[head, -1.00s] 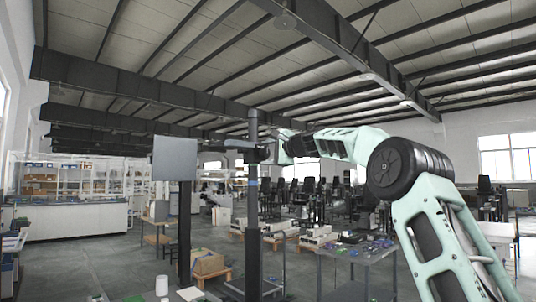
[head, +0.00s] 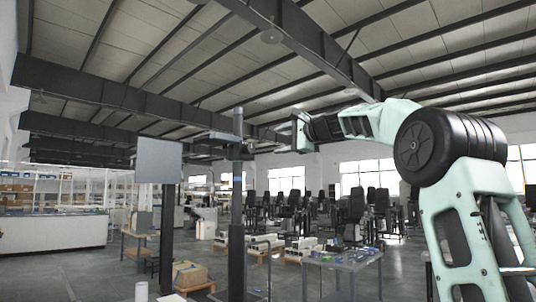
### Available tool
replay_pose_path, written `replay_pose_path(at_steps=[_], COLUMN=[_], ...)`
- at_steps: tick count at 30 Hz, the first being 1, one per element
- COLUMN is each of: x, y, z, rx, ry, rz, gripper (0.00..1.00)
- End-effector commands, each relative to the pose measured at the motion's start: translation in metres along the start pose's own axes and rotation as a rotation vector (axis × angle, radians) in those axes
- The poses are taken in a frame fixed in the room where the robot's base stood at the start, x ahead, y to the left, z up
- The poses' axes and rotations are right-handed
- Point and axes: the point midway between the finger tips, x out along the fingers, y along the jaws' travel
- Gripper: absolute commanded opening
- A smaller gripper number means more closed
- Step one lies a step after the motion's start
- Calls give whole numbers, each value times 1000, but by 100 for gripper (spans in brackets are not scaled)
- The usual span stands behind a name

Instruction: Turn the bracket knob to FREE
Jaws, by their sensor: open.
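A dark upright lift column (head: 237,220) stands left of the middle in the head view. My gripper (head: 296,131) is at the end of my pale green arm, to the right of the bracket and at about the same height in the picture. It is open, and I see nothing between its fingers. A gap shows between it and the column; I cannot tell the depth between them.
A grey flat panel (head: 158,160) stands on a dark post (head: 167,235) left of the column. A work table (head: 342,262) with small parts is at lower right. A cardboard box (head: 190,275) lies on a pallet at lower left. Grey floor shows between them.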

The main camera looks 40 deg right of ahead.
Motion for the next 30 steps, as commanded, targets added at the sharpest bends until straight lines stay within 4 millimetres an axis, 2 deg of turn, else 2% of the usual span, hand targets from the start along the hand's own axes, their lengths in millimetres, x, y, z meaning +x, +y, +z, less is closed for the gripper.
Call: replay_pose_path(at_steps=[3, 9, 27, 30], x=[-20, -36, -37, -30], y=[2, 1, 0, 9], z=[-1, 0, 0, 8], rx=[-1, 0, 0, -8], ry=[3, 0, -1, -13], rz=[0, 1, 0, 22], gripper=[55, 55, 55, 55])
